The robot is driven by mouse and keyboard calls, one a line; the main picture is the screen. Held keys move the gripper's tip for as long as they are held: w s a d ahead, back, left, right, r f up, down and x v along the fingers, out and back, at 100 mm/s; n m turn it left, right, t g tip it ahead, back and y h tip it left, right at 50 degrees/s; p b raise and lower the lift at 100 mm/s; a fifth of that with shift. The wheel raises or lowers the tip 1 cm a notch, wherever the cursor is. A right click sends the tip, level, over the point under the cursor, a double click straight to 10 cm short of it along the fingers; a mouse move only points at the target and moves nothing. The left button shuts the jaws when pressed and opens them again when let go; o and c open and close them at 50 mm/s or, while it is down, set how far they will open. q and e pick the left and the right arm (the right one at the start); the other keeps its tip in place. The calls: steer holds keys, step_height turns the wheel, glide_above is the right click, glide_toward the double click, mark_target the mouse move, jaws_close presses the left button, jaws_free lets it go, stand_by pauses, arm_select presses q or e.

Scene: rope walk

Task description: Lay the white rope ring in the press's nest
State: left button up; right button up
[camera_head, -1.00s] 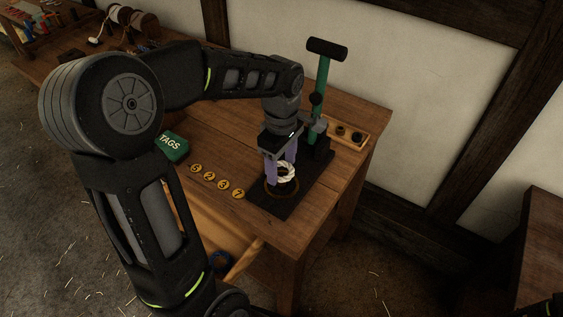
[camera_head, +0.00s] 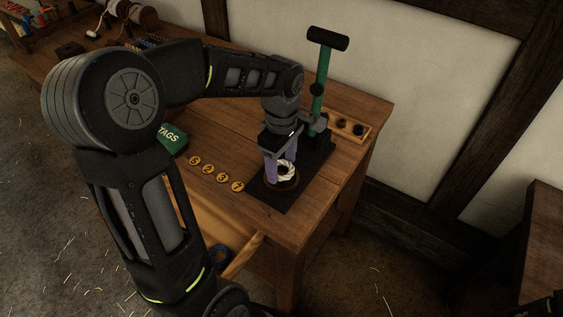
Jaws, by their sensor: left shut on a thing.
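The white rope ring (camera_head: 287,171) is between the purple fingers of my left gripper (camera_head: 281,173), which is shut on it. The ring is right over the round, brown-rimmed nest (camera_head: 296,187) on the black base of the press (camera_head: 321,85). I cannot tell whether the ring touches the nest floor, as the fingers hide part of both. The press has a green column and a black handle bar, raised at the top.
Several numbered brass discs (camera_head: 208,170) lie left of the press on the wooden bench (camera_head: 225,145). A green TAGS box (camera_head: 172,138) is farther left. A wooden tray with dark round pieces (camera_head: 345,127) stands behind. An open drawer (camera_head: 222,222) juts out in front.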

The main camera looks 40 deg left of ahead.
arm_select(q)
steer(key=shift+f, duration=0.2)
steer(key=shift+f+b, duration=0.75)
steer(key=o, duration=1.4)
step_height(320, 180, up, 8)
